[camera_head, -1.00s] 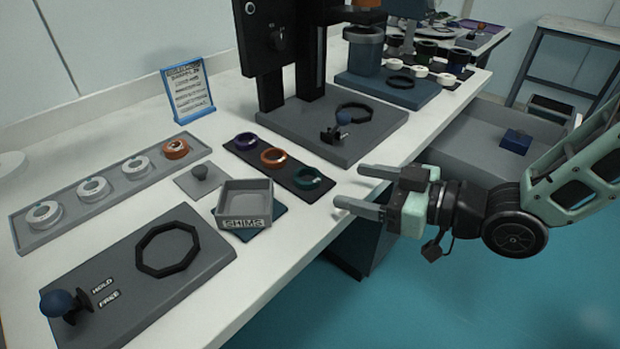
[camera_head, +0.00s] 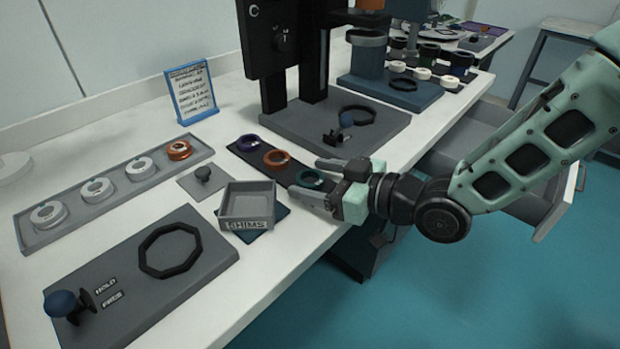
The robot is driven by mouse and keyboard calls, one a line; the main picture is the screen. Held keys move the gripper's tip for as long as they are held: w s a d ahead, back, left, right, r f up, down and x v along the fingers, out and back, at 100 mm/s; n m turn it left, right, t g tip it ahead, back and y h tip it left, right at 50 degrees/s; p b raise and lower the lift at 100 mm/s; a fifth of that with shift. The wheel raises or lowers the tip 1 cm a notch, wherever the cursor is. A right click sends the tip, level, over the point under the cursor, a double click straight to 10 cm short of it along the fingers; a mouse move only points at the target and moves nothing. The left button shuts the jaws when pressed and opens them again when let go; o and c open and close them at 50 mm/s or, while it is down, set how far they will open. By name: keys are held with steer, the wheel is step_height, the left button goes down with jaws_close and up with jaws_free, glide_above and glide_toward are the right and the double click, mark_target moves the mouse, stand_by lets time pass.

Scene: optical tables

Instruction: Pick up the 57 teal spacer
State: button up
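The teal spacer (camera_head: 309,179) is a dark teal ring at the near right end of a black strip (camera_head: 289,172). A purple ring (camera_head: 248,142) and an orange ring (camera_head: 277,158) sit on the same strip. No number is readable on the teal ring. My gripper (camera_head: 308,179) reaches in from the right with its two fingers apart. The fingers are at the teal ring, one on its far side and one on its near side. I cannot tell whether they touch it or how far above the strip they are.
A grey SHIMS tray (camera_head: 247,202) stands left of my gripper. A black machine on a grey base (camera_head: 335,130) with a knob stands behind. A long tray (camera_head: 110,190) of rings and an octagon-frame plate (camera_head: 140,275) lie left. The table's front edge is beneath my arm.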

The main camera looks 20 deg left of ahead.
steer(key=c, duration=0.9)
